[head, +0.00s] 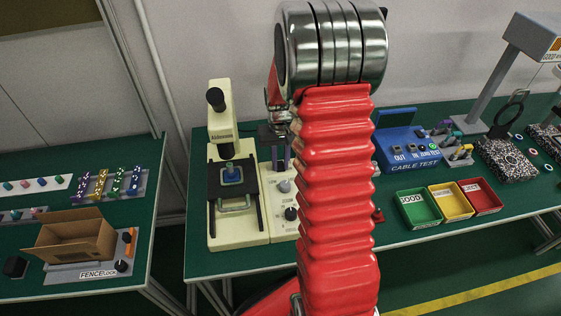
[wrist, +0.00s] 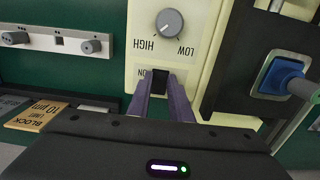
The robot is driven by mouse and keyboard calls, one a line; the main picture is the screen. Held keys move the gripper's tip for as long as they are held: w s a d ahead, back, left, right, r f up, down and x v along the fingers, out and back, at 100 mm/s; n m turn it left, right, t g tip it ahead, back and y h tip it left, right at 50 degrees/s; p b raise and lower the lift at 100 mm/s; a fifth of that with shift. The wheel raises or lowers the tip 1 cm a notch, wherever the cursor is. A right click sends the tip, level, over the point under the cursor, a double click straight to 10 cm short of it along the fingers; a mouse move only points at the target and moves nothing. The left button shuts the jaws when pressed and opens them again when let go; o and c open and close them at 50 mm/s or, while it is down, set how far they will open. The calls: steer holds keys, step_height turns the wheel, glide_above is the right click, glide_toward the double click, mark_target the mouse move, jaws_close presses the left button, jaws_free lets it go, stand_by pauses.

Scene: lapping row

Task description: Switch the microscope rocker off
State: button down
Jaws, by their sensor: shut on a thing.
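The cream microscope (head: 222,130) stands on the green bench, with a blue piece (head: 231,174) on its dark stage. Its cream control panel (wrist: 195,20) fills the upper middle of the wrist view, with a grey HIGH/LOW knob (wrist: 170,22). Below the knob is the black rocker (wrist: 160,84), beside an upside-down ON label. My gripper (wrist: 161,78) points at the panel, with its two purple fingers on either side of the rocker, shut on it. In the head view my gripper (head: 281,164) is above the panel, and the rocker cannot be made out. Which way it is tipped is unclear.
A blue CABLE TEST box (head: 412,163) and green (head: 420,222), yellow (head: 452,211) and red (head: 482,203) bins stand to the right. A cardboard box (head: 72,243) is on the left table. A grey rail with knobs (wrist: 72,43) lies beside the panel in the wrist view.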

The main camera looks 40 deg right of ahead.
steer(key=shift+w+g, duration=0.1)
steer(key=shift+g, duration=0.2)
steer(key=shift+w+d+g+y, duration=0.25)
steer(key=shift+g+y, duration=0.35)
steer(key=shift+g, duration=0.3)
steer(key=c, duration=1.6)
jaws_free()
steer(key=shift+w+r, duration=0.1)
steer(key=shift+r, duration=0.05)
steer(key=v, duration=1.3)
steer(key=shift+w+r, duration=0.1)
steer(key=shift+r, duration=0.15)
